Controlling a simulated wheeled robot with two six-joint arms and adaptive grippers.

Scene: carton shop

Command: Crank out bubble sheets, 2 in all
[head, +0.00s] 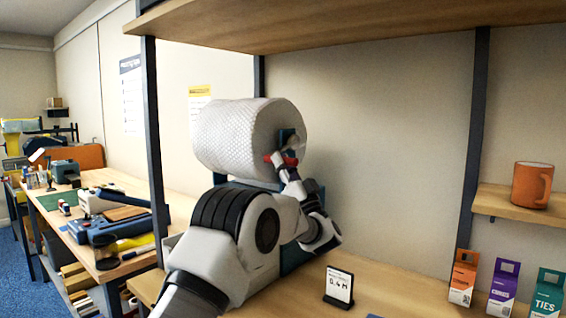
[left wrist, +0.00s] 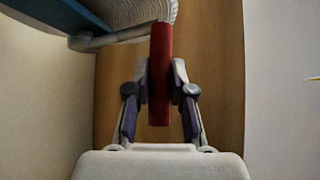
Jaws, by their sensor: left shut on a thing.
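A large white roll of bubble sheet (head: 235,138) is mounted on a blue stand (head: 297,256) on the bench. A red crank handle (head: 284,159) sticks out at the roll's right end. My left gripper (head: 287,170) is shut on this handle. In the left wrist view the red handle (left wrist: 160,65) stands between the two fingers of my left gripper (left wrist: 160,85). The roll's edge (left wrist: 120,12) shows at the top of that view. My left arm hides part of the stand. No loose sheet is visible. My right gripper is not in view.
A small sign reading 0.4 M (head: 339,287) stands on the bench (head: 395,290). Several coloured boxes (head: 502,285) and an orange mug (head: 532,185) on a small shelf are at right. A wooden shelf (head: 350,25) hangs above. A side bench (head: 110,185) with tools is at left.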

